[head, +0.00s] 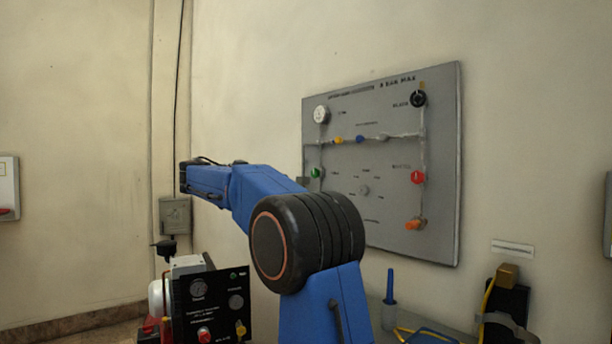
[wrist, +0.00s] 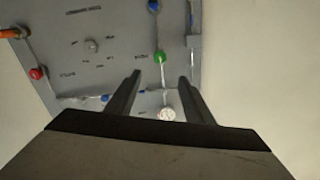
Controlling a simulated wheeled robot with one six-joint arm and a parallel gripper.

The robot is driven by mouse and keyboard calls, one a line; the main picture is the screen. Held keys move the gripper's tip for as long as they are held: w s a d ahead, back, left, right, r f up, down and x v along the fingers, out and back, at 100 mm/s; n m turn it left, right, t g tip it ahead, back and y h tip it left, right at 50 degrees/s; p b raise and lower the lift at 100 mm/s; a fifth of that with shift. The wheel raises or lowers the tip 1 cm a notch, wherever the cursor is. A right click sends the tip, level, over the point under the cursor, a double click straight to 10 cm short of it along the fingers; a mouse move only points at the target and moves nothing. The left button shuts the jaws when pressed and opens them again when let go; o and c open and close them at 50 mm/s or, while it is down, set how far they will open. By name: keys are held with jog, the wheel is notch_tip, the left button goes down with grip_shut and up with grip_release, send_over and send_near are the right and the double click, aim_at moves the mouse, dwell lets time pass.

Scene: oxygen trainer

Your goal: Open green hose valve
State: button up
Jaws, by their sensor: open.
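The green hose valve (head: 316,172) is a small round green knob on the left side of the grey wall panel (head: 440,230). In the wrist view the green valve (wrist: 159,57) shows just beyond the fingertips, about midway between them. My gripper (wrist: 160,76) is open, its two dark fingers apart and nothing seen held between them. How far the fingertips are from the knob is hard to tell. In the head view my blue arm reaches up and left of the panel, and the gripper fingers cannot be made out there.
The panel also carries a white gauge (head: 321,114), a black knob (head: 418,98), a red knob (head: 417,177) and an orange fitting (head: 415,224). A blue knob (wrist: 153,5) lies near the green one. A black instrument box (head: 210,305) stands below left.

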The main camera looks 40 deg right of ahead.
aim_at(314, 173)
jog(key=d, duration=1.7)
jog(key=shift+d, duration=0.15)
jog(key=shift+s, duration=0.1)
jog(key=c, duration=1.1)
